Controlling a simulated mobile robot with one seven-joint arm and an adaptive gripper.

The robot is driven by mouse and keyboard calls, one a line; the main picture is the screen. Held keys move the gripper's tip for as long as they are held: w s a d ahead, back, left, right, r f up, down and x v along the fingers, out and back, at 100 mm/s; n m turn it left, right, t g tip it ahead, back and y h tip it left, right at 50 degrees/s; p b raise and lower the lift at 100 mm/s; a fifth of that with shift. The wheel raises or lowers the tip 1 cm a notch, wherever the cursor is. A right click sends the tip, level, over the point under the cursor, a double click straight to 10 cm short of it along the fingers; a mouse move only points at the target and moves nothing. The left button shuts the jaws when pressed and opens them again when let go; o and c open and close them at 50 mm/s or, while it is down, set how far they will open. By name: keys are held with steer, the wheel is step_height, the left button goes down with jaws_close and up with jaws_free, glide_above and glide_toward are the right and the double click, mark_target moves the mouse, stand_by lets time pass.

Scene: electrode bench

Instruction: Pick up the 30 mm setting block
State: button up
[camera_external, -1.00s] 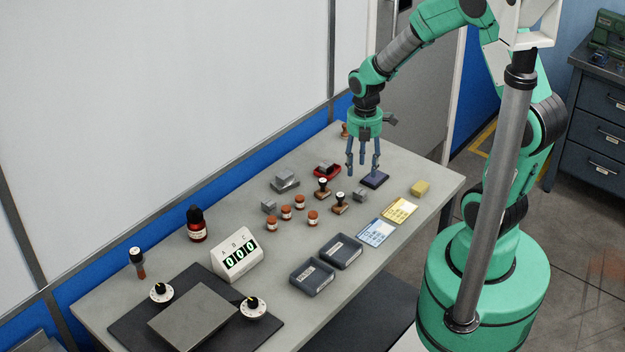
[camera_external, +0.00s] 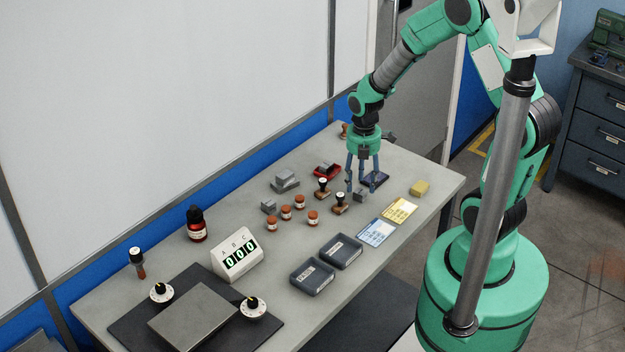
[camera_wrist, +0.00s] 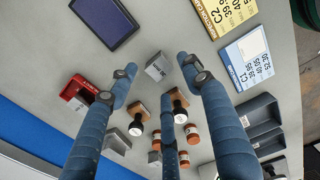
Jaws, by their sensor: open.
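A small grey block (camera_external: 360,195) stands on the bench beside the yellow card; it also shows in the wrist view (camera_wrist: 157,67), with dark marking too small to read. My gripper (camera_external: 361,189) is open and empty, its fingers pointing down close above this block. In the wrist view the block lies between the spread fingertips, apart from them as far as I can tell. Other grey blocks stand farther off: a small one (camera_external: 268,207), a larger stepped one (camera_external: 285,181), and one at the red holder (camera_external: 324,172). I cannot read which is 30 mm.
Two wooden stamps (camera_external: 340,207) and several orange-capped jars (camera_external: 286,212) stand close left of my gripper. A dark blue pad (camera_external: 380,180) lies behind it. Yellow (camera_external: 400,209) and blue (camera_external: 376,232) cards and two dark trays (camera_external: 341,252) lie toward the front edge.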

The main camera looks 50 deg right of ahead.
mark_target(362, 191)
steer(key=shift+f+b, duration=0.5)
steer(key=shift+f, duration=1.6)
jaws_close()
